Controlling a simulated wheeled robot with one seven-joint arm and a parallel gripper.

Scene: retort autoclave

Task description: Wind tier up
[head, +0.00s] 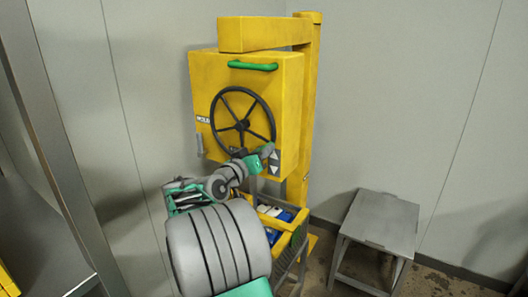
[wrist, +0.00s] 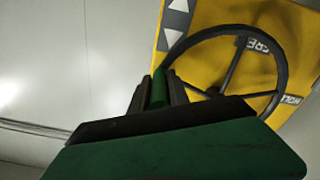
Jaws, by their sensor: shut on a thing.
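A large black spoked handwheel (head: 243,118) is on the front of a yellow box-shaped unit (head: 288,80). The wheel also shows in the wrist view (wrist: 228,92). My gripper (head: 265,151) is at the wheel's lower right rim. In the wrist view my gripper's dark fingers (wrist: 159,90) are closed around a green cylindrical grip (wrist: 158,88) beside the rim. The grip's lower end is hidden by my gripper body. The tier itself is not clearly identifiable; a yellow-framed basket (head: 296,222) with blue and white contents sits below the unit, partly hidden by my arm.
A green bar handle (head: 252,66) is high on the yellow unit. A yellow post (head: 312,100) and top beam (head: 262,34) stand behind it. A low grey metal table (head: 382,220) is at the right. Grey walls enclose the corner; some floor is clear at right.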

